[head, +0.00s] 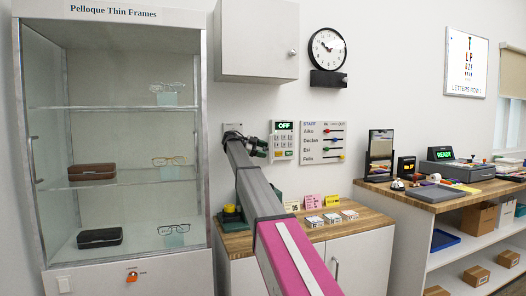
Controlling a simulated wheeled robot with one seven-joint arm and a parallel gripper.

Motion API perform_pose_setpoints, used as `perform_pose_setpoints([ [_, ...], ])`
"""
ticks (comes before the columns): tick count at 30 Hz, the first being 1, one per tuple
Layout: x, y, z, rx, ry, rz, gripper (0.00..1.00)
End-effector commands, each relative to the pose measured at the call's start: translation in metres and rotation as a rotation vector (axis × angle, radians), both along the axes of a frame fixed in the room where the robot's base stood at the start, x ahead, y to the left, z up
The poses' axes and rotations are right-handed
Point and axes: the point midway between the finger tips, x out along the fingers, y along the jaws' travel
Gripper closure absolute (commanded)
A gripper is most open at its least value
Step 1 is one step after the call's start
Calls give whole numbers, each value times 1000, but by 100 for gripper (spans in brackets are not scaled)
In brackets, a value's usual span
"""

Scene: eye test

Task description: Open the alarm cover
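The alarm panel (283,147) is a pale unit on the wall with a lit green OFF display at its top and a keypad with several buttons below. I cannot make out whether a cover lies over the keypad or hangs aside. My grey and pink arm reaches from the lower right up to the wall. My gripper (262,146) is small and dark at its end, just left of the panel's keypad. Whether it touches the panel is unclear. Its fingers are too small to tell open from shut. A grey wall plate (233,127) is partly hidden behind the arm's end.
A staff in/out board (323,142) hangs right of the panel. A white wall cabinet (256,40) is above. Below, a wooden-topped counter (240,243) holds cards and small boxes. A glass display case (120,150) stands at left, and a desk (405,203) at right.

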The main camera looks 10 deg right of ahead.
Motion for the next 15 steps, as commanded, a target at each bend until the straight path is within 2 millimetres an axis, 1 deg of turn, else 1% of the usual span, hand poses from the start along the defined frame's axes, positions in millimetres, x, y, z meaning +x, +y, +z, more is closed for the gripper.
perform_pose_setpoints([
  [9, 0, 2, 2, -3, -1, 0, 39],
  [11, 1, 5, 3, -4, -2, 0, 39],
  [15, 2, 20, 8, -3, -3, 2, 39],
])
